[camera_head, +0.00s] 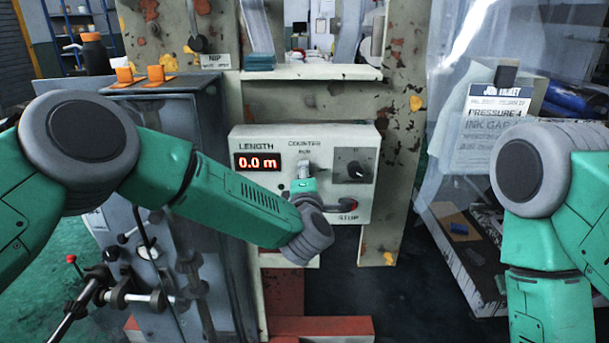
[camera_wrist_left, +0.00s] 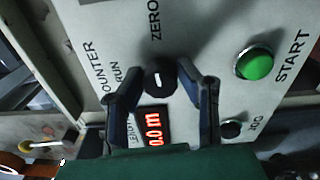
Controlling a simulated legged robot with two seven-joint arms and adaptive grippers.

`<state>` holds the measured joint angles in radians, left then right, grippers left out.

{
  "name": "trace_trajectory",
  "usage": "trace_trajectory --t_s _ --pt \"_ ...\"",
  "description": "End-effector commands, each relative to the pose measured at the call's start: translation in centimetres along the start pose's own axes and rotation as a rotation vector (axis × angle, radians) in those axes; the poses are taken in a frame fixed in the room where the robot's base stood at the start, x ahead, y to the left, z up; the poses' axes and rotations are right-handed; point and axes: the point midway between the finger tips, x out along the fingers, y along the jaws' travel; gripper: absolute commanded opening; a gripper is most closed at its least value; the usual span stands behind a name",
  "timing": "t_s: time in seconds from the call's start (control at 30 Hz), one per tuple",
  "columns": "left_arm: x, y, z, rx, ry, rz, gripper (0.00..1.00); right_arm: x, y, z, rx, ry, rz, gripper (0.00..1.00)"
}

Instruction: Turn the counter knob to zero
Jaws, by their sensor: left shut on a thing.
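The counter knob (camera_wrist_left: 159,80) is a dark round knob with a short white mark, on a pale control panel (camera_head: 250,208). In the left wrist view the mark lines up roughly with the ZERO label, and RUN is to one side. My left gripper (camera_head: 304,182) reaches the panel below the COUNTER label, and in the left wrist view its two dark fingers (camera_wrist_left: 166,78) are on either side of the knob, shut on it. The knob is hidden in the head view. The red display (camera_head: 258,162) reads 0.0 m. My right arm shows, but its gripper is out of view.
A black dial (camera_head: 355,169) and the STOP control (camera_head: 347,206) are right of my left gripper. A green START button (camera_wrist_left: 256,64) and a small black JOG button (camera_wrist_left: 231,129) show in the wrist view. A grey cabinet (camera_head: 222,240) stands left of the panel.

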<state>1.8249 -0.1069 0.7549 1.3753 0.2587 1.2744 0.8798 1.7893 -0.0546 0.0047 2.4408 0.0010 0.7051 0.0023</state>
Motion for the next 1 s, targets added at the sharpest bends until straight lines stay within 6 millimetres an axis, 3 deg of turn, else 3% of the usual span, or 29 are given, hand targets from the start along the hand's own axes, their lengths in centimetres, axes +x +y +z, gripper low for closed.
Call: trace_trajectory --t_s 0.3,0.83,0.87,0.9,1.0 --pt "-0.26 -0.5 0.33 0.112 -0.008 -0.01 0.01 -0.2 0.0 -0.01 0.0 0.0 0.0 0.0" --pt "-0.32 -0.73 0.36 0.132 -0.01 -0.014 0.01 -0.21 0.0 -0.01 0.0 0.0 0.0 0.0" --pt "-0.32 -0.74 0.37 0.132 -0.01 -0.015 0.4 -0.21 0.0 -0.01 0.0 0.0 0.0 0.0" --pt "-0.32 -0.73 0.37 0.132 -0.01 -0.014 0.49 -0.21 0.0 -0.01 0.0 0.0 0.0 0.0" --pt "-0.24 -0.55 0.27 0.131 -0.008 -0.011 0.49 -0.21 0.0 -0.01 0.0 0.0 0.0 0.0"
